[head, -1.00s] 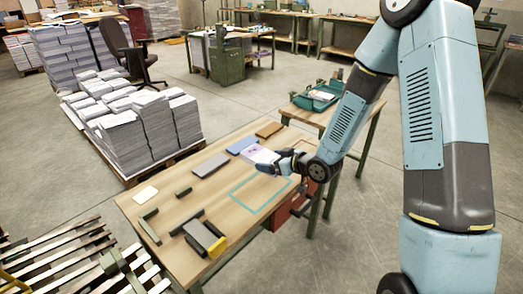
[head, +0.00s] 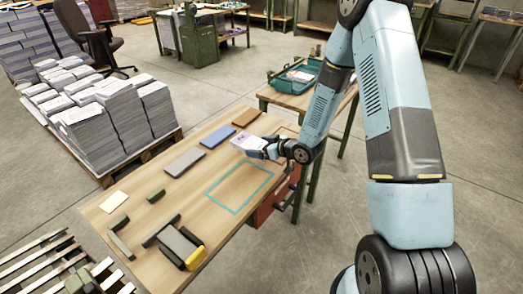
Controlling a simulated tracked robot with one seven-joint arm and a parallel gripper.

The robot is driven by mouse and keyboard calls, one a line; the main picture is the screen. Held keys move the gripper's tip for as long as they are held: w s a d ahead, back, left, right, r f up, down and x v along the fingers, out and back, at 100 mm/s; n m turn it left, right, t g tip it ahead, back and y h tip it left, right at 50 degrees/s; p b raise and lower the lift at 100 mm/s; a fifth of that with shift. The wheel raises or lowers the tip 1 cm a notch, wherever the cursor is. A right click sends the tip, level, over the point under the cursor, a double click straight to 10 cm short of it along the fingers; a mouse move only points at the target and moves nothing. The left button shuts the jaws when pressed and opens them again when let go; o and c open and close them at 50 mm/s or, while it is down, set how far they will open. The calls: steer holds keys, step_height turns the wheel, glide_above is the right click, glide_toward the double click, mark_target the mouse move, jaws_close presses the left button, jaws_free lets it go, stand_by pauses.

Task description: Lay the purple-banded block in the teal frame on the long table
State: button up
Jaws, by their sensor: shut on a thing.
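The long table (head: 133,226) runs across the middle of the head view. The teal frame (head: 217,204) is an outline on its top, and the inside is bare wood. My gripper (head: 258,150) is past the far end of the frame, shut on a pale block with a purple mark, the purple-banded block (head: 243,142). The block is held close to the table top; I cannot tell whether it touches. The gripper's fingers hide part of the block.
A blue block (head: 217,136), a grey block (head: 185,162) and a brown block (head: 246,117) lie along the table's far side. A grey and yellow tool (head: 182,246) lies at the near end. A teal tray (head: 297,78) stands on another table behind.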

steer(key=shift+w+f, duration=0.35)
steer(key=shift+f, duration=0.15)
steer(key=shift+w+d+f, duration=0.2)
steer(key=shift+w+f, duration=0.1)
steer(key=shift+f, duration=0.1)
step_height(320, 180, down, 3)
steer(key=shift+w+f, duration=0.1)
steer(key=shift+w, duration=0.05)
steer(key=o, duration=0.8)
steer(key=shift+o, duration=0.2)
steer(key=shift+d, duration=0.1)
steer(key=v, duration=1.2)
